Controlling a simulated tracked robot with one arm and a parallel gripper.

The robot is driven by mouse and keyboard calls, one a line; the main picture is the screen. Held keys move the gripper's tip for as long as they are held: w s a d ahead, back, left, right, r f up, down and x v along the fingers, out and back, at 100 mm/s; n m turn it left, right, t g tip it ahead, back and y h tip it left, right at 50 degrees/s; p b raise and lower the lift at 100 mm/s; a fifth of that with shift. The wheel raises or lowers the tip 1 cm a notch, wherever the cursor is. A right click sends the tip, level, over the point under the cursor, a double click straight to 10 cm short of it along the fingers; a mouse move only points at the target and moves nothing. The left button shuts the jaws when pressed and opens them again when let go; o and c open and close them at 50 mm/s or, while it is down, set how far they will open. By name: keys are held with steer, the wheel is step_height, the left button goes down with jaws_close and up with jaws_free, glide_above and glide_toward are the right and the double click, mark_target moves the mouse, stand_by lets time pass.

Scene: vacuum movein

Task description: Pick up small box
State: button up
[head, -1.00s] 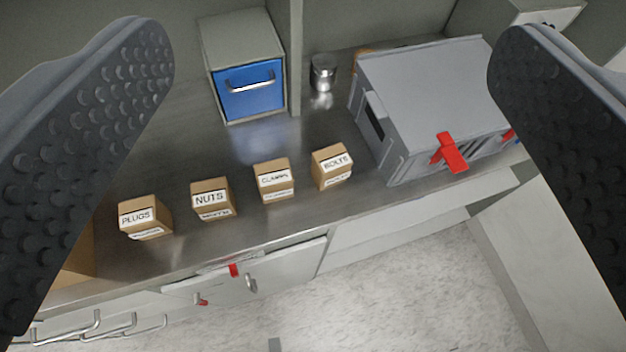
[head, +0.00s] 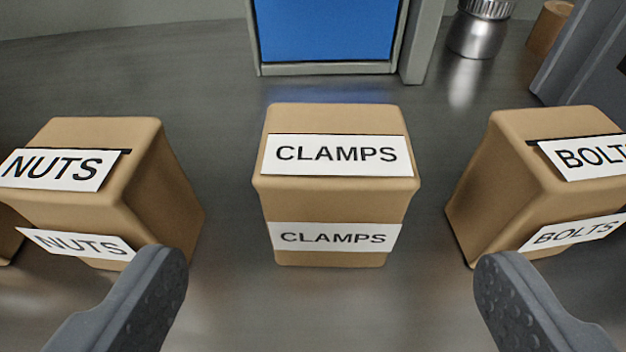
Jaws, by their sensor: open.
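A small brown box labelled CLAMPS (head: 335,208) stands upright on the metal counter in the middle of the head view. A NUTS box (head: 165,190) stands to its left and a BOLTS box (head: 490,185) to its right, each apart from it. My gripper (head: 328,275) is open and empty, with its fingertips in front of the CLAMPS box and spread wider than it. The left fingertip overlaps the lower edge of the NUTS box in the picture; I cannot tell whether they touch. The right fingertip is just below the BOLTS box.
A blue-fronted cabinet (head: 325,30) stands behind the CLAMPS box. A metal canister (head: 477,35) and part of a grey case (head: 585,65) are at the back right. The counter (head: 225,110) is bare between the boxes.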

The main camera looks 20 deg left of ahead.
mark_target(332, 156)
steer(key=shift+r+b+x, duration=0.15)
steer(key=shift+b+x, duration=0.4)
steer(key=shift+x, duration=1.95)
steer(key=shift+r+b+x, duration=0.15)
steer(key=shift+b+x, duration=0.35)
steer(key=shift+x, duration=2)
steer(key=shift+w, duration=0.15)
steer(key=c, duration=1.2)
